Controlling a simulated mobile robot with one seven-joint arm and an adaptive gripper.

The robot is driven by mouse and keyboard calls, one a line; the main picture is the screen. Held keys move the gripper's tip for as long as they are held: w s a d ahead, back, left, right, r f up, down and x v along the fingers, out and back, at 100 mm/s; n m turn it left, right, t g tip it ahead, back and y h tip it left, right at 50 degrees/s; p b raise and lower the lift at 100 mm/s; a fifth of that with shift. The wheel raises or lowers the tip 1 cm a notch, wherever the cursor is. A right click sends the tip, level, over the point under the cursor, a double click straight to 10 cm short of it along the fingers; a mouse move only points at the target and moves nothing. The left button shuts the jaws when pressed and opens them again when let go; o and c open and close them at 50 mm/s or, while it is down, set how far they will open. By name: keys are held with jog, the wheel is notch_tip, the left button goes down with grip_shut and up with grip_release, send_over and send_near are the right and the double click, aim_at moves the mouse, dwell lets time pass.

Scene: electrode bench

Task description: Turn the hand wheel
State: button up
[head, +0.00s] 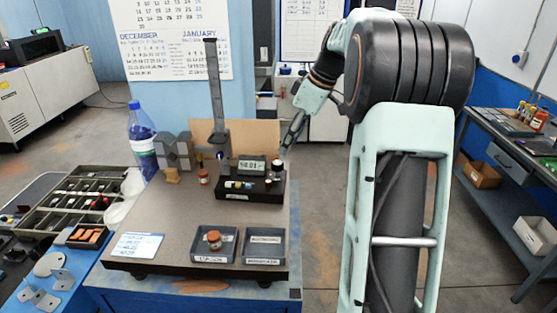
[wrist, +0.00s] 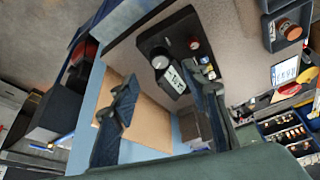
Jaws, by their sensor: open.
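A dark upright column (head: 213,85) stands at the back of the brown bench plate (head: 170,215) in the head view. A dark carriage (head: 219,138) sits low on it. I cannot clearly make out a hand wheel on this stand. My gripper (head: 291,136) is to the right of the column, apart from it, above the plate's back right corner. In the wrist view my gripper (wrist: 163,95) is open, with its two dark fingers wide apart and nothing held between them. A small digital display (head: 251,166) sits in front of the column, and it also shows in the wrist view (wrist: 175,79).
A black block (head: 232,194) with small parts lies before the display. Two grey trays (head: 265,231) are at the plate's front, one holding an orange-brown jar (head: 214,239). A blue-labelled bottle (head: 141,140) and grey V-shaped block (head: 173,150) stand left. A cardboard panel (head: 262,136) stands behind.

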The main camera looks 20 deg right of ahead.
aim_at(279, 163)
jog(key=p+x, duration=0.1)
jog(key=x, duration=0.6)
jog(key=shift+w+a+f, duration=0.1)
jog(key=shift+w+f, duration=0.05)
jog(key=shift+f, duration=0.1)
jog(key=shift+c, duration=0.4)
grip_shut()
jog(key=shift+m+b, duration=0.3)
jog(key=shift+b, duration=0.05)
